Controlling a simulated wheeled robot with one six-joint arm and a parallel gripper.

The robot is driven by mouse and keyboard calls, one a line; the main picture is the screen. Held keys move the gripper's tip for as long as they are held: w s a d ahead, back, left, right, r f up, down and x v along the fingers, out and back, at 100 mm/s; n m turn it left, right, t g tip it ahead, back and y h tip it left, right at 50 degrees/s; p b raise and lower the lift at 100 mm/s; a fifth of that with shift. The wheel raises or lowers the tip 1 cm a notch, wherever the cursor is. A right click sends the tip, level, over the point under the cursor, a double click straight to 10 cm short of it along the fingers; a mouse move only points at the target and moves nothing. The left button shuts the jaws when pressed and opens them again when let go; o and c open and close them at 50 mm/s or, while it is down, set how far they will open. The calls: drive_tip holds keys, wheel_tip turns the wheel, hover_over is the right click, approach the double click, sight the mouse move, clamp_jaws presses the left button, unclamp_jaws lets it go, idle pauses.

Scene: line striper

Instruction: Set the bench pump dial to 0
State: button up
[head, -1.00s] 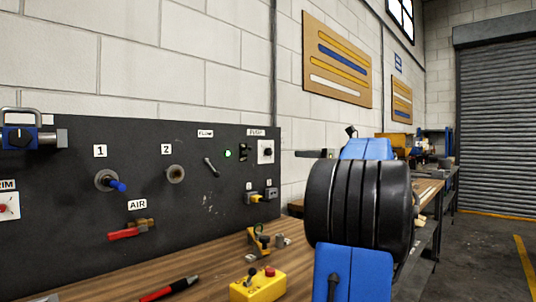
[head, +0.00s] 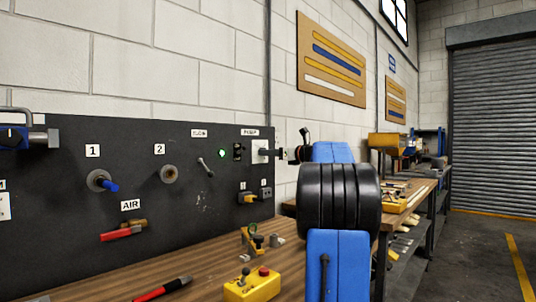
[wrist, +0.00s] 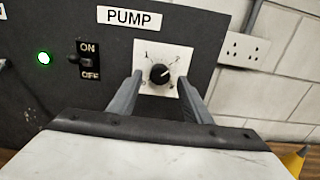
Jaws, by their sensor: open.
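The pump dial (wrist: 160,74) is a black round knob on a white square plate (wrist: 174,91) under the PUMP label (wrist: 134,17). Its light pointer mark appears to lean to the upper right, toward the 2, though it is small. My gripper (wrist: 162,82) is open, with one grey finger on each side of the knob; I cannot tell whether they touch it.
An ON/OFF switch (wrist: 88,60) and a lit green lamp (wrist: 44,58) sit left of the dial. A wall socket (wrist: 246,48) is to the right. A yellow control box (head: 252,285) and small parts stand on the wooden bench (head: 190,262) below.

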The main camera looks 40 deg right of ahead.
drive_tip(key=shift+w, duration=0.75)
drive_tip(key=shift+c, duration=0.4)
drive_tip(key=c, duration=1)
